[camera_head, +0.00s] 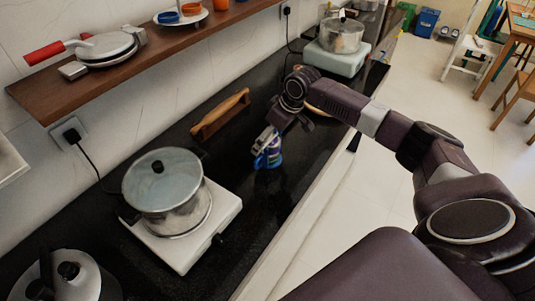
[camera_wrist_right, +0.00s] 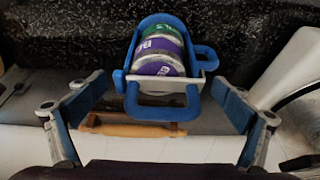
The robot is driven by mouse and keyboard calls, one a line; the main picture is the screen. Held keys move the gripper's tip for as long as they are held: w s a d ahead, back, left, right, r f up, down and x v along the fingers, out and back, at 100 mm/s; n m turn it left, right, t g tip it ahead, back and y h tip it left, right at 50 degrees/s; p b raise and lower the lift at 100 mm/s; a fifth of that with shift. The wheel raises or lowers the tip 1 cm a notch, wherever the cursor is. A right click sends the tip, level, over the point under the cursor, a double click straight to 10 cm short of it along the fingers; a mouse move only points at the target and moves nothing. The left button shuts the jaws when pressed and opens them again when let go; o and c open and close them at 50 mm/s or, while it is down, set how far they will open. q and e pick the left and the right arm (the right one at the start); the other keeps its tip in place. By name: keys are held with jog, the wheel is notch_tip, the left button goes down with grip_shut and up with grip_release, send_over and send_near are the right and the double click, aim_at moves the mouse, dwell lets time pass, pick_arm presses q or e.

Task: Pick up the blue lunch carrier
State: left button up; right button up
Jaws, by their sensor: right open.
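The blue lunch carrier (camera_head: 272,157) stands on the black counter in the head view, partly covered by my right gripper (camera_head: 265,140). In the right wrist view the lunch carrier (camera_wrist_right: 160,62) has a blue frame with handles around stacked purple and green tins. It lies between the two spread, blue-padded fingers of my right gripper (camera_wrist_right: 160,98), with gaps on both sides. The right gripper is open and holds nothing. My left gripper is not in view.
A steel pot (camera_head: 165,185) sits on a white hotplate (camera_head: 200,235) at the left front. A wooden rack (camera_head: 220,113) lies by the wall. A second pot (camera_head: 340,35) stands at the back. A wooden shelf (camera_head: 150,48) hangs above. Black counter is clear right of the hotplate.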

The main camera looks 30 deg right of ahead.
jog(key=shift+s, duration=0.1)
jog(key=shift+c, duration=0.5)
jog(key=c, duration=1.8)
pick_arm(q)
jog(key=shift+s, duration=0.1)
pick_arm(e)
jog(key=shift+r, duration=0.2)
jog(key=shift+c, duration=0.2)
jog(key=shift+w+r, duration=0.1)
jog(key=shift+w, duration=0.1)
